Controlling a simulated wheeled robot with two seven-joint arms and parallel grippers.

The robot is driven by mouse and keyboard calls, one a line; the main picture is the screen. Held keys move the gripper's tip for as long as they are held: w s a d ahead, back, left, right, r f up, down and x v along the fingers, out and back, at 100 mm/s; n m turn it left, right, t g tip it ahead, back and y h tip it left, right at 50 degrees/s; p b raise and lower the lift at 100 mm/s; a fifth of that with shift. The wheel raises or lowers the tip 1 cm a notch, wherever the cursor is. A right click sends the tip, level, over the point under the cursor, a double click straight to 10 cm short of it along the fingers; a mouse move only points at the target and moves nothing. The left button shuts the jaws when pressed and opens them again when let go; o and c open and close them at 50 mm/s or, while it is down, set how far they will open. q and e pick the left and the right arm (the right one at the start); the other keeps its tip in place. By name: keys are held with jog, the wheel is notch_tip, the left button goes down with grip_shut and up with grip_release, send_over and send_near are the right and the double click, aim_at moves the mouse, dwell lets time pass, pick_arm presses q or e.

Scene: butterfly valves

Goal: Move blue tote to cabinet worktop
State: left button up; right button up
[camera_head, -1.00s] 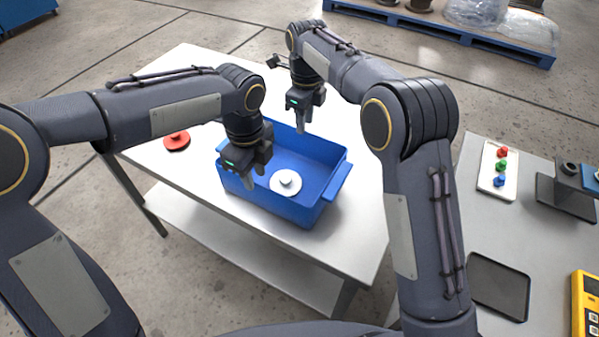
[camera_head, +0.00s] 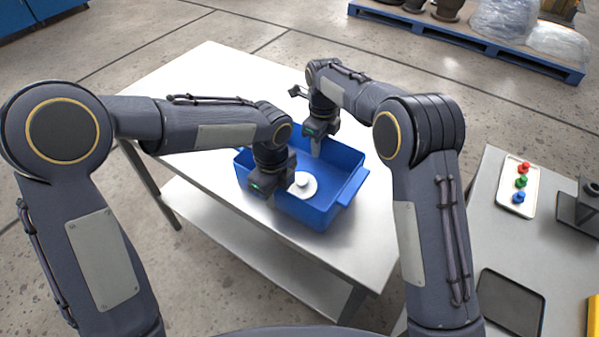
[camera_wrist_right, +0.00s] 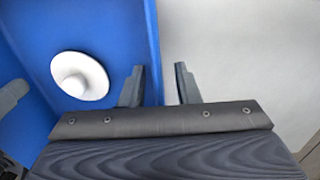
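The blue tote (camera_head: 345,186) stands on the white table, with a white knobbed disc (camera_head: 302,186) inside; both also show in the right wrist view, the tote (camera_wrist_right: 110,25) and the disc (camera_wrist_right: 80,76). My left gripper (camera_head: 273,188) is at the tote's left end; its fingers are mostly hidden. My right gripper (camera_head: 316,148) is at the far side. In the right wrist view its fingers (camera_wrist_right: 160,84) are apart, one over the inside of the tote and one outside, with the wall between them. A grey worktop (camera_head: 470,245) is at the right.
The white table (camera_head: 215,75) has free room behind the tote. The grey worktop holds a tray of coloured knobs (camera_head: 519,185), a dark flat pad (camera_head: 511,302) and a dark stand (camera_head: 578,207). A blue pallet (camera_head: 470,42) lies on the floor behind.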

pick_arm(q)
jog(key=shift+f, duration=0.4)
pick_arm(e)
jog(key=shift+f, duration=0.4)
pick_arm(q)
jog(key=shift+c, duration=0.3)
pick_arm(e)
jog(key=shift+c, duration=0.3)
pick_arm(q)
grip_shut()
pick_arm(e)
grip_shut()
pick_arm(q)
jog(key=shift+r, duration=0.1)
pick_arm(e)
jog(key=shift+r, duration=0.1)
